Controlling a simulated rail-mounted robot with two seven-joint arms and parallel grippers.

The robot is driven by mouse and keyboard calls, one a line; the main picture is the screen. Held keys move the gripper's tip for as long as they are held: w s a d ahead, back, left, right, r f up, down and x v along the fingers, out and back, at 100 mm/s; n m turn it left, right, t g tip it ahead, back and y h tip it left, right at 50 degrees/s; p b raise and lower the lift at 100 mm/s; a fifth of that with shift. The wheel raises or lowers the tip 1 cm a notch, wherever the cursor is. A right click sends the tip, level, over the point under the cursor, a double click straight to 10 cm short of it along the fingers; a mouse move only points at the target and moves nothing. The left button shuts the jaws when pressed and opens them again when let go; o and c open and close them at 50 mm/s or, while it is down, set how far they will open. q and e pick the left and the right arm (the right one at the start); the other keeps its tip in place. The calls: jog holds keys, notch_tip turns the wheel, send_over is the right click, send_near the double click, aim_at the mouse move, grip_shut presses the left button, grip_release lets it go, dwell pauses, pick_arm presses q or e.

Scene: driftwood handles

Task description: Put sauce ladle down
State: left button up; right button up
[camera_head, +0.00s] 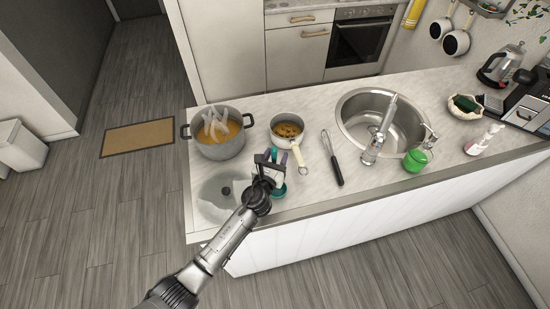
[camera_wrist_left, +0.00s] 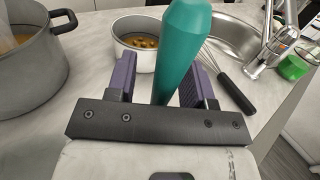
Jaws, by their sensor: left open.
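The sauce ladle shows as a teal handle (camera_wrist_left: 183,50) in the left wrist view, standing up between the two purple fingers of my left gripper (camera_head: 281,160). The fingers are apart, with gaps visible beside the handle. In the head view a bit of teal (camera_head: 274,154) shows at the gripper, and another teal part (camera_head: 279,192) shows low beside it, near the counter. The gripper hides most of the ladle there, so I cannot tell how it rests. My right gripper is not in view.
A large grey pot (camera_head: 220,148) and a small saucepan (camera_head: 287,143) stand behind the gripper. A glass lid (camera_head: 208,192) lies to its left. A whisk (camera_head: 333,160), a sink (camera_head: 352,117) and a green jar (camera_head: 414,162) are to the right. The counter's front edge is close.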

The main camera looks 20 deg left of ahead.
pick_arm(q)
jog(key=shift+r, duration=0.25)
jog(key=s, duration=1.2)
jog(key=shift+p, duration=0.35)
jog(key=shift+f, duration=0.1)
jog(key=s+a+f+n+g+y, duration=0.25)
jog(key=s+n, duration=0.35)
jog(key=n, duration=0.3)
jog(key=s+a+f+n+g+y, duration=0.1)
jog(key=s+a+n+g, duration=0.35)
jog(key=n, duration=0.55)
jog(key=s+d+n+g+h, duration=0.1)
jog(key=s+n+g+h, duration=0.1)
jog(key=s+n, duration=0.5)
jog(key=s+d+f+n+g+h, duration=0.1)
jog(key=s+n+g, duration=0.4)
jog(key=s, duration=0.6)
jog(key=n+h, duration=0.1)
jog(key=n, duration=0.1)
jog(key=shift+s+d+n, duration=0.35)
jog(key=shift+n, duration=0.05)
